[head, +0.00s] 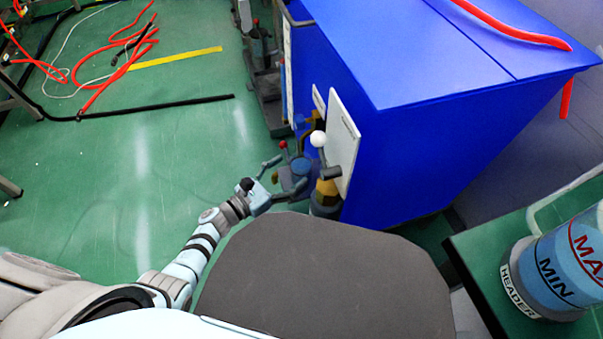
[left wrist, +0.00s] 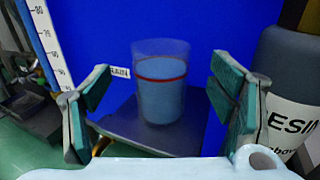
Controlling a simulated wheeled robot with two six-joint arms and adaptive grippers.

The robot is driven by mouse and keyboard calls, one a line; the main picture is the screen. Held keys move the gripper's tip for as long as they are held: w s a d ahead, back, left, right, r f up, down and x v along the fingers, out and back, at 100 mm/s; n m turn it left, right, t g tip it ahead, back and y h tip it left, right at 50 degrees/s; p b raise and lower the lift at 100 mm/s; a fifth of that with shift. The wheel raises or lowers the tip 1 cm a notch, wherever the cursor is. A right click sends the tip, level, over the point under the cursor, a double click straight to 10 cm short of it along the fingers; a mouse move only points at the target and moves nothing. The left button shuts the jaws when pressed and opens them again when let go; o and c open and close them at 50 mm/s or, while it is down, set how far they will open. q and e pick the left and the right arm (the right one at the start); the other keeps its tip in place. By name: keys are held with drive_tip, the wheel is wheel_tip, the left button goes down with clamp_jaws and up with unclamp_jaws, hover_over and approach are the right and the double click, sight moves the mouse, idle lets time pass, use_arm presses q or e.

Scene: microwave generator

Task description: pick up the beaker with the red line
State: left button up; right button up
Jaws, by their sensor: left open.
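The beaker with the red line (left wrist: 161,98) shows in the left wrist view. It is clear, holds pale blue liquid, and stands upright on a dark plate (left wrist: 128,133) before a blue panel. My left gripper (left wrist: 163,84) is open and empty. Its two green-padded fingers show left and right of the beaker, with gaps to both sides. In the head view my left gripper (head: 281,174) reaches low beside the blue cabinet (head: 395,130); I cannot make out the beaker clearly there. My right gripper is not in view.
A dark container with a white label (left wrist: 285,122) stands close to the right finger. A white scale strip (left wrist: 48,40) is at the left. In the head view, a header vessel marked MIN and MAX (head: 555,268) stands at the right. Open green floor lies left.

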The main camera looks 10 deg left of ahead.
use_arm(q)
drive_tip(key=x, duration=0.4)
drive_tip(key=shift+w+d+r, duration=0.15)
drive_tip(key=shift+w+r, duration=0.05)
drive_tip(key=shift+r, duration=0.15)
drive_tip(key=c, duration=1.6)
drive_tip(key=shift+o, duration=0.2)
drive_tip(key=shift+r, duration=0.1)
drive_tip(key=shift+r, duration=0.15)
